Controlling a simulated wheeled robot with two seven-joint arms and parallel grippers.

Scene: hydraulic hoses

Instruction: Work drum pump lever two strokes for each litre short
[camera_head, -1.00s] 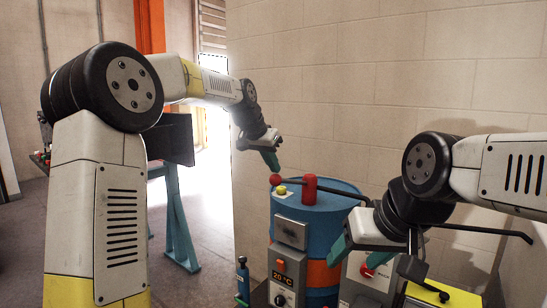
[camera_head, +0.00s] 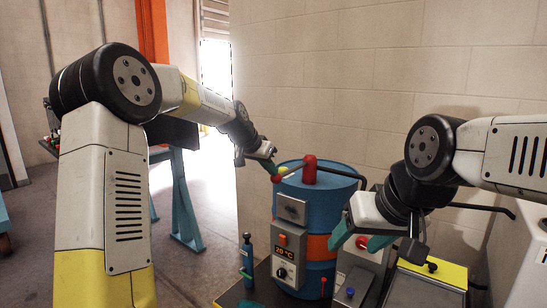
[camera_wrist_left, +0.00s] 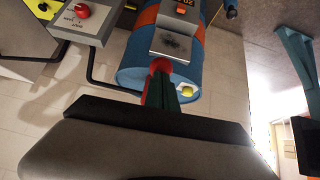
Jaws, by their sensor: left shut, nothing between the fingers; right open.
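The blue drum (camera_head: 336,215) with an orange band stands against the wall in the head view. A red upright post (camera_head: 309,169) rises from its lid, with a red ball knob (camera_head: 276,179) at the lid's left edge; I take these as the pump and lever end. My left gripper (camera_head: 268,166) is shut and empty, its tips at the red ball knob. The left wrist view shows the closed green fingers (camera_wrist_left: 160,92) overlapping the knob (camera_wrist_left: 161,67); contact is unclear. My right gripper (camera_head: 361,240) is open and empty, right of the drum.
A grey box with a red display (camera_head: 284,250) and black dial stands before the drum. Another box with a red knob (camera_wrist_left: 82,11) lies right of the drum, partly behind my right gripper in the head view. A blue bottle (camera_head: 247,252) stands left; a yellow-edged tray (camera_head: 440,270) lies right.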

